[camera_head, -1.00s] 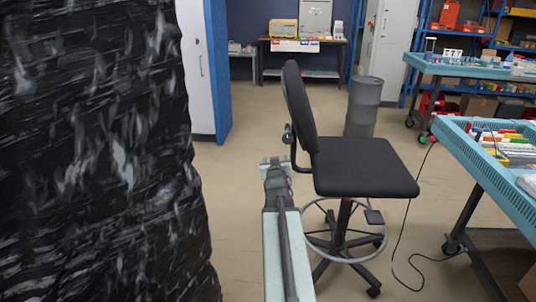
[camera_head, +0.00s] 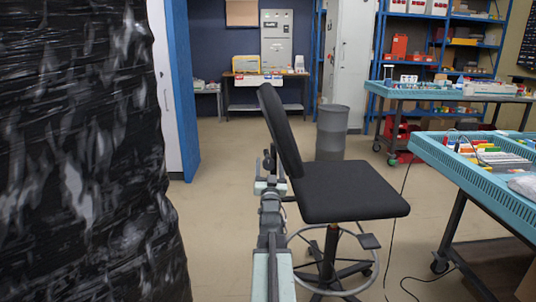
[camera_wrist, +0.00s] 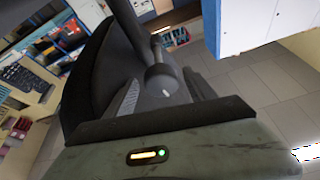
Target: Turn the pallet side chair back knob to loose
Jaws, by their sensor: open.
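The black office chair (camera_head: 345,188) stands beside the wrapped pallet, its tilted back (camera_head: 281,130) towards the pallet. Its dark round back knob (camera_head: 267,160) sits low behind the back. In the wrist view the knob (camera_wrist: 162,82) shows close up, with a small white mark on its face. My gripper (camera_head: 270,186) is open, just below and in front of the knob in the head view. In the wrist view the knob appears between the open fingers of my gripper (camera_wrist: 163,95). I cannot tell whether they touch it.
A pallet load in black wrap (camera_head: 80,160) fills the left side. A teal-topped bench (camera_head: 480,180) stands at the right, with a cable hanging to the floor. A grey bin (camera_head: 332,132) stands behind the chair.

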